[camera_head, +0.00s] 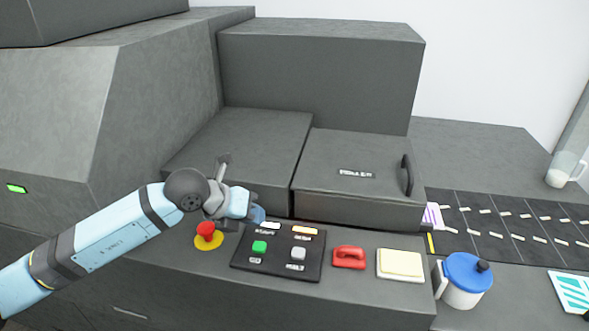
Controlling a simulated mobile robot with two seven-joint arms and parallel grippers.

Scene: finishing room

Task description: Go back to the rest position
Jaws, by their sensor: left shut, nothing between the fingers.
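My left arm comes in from the left, and its gripper (258,215) is shut and empty. It is just above the upper left corner of the black control panel (278,268). The panel has a green button (260,247), a grey-white button (298,253) and small lit labels. A red emergency button on a yellow base (206,232) sits to the left of the panel, below my wrist. I cannot tell whether the fingertips touch the machine. My right gripper is not in view.
A red handle-like piece (348,258) and a pale yellow block (400,265) lie right of the panel. A white pot with a blue lid (466,275) stands further right. A grey lid with a dark handle (350,170) is behind. A dark conveyor (510,220) runs off right.

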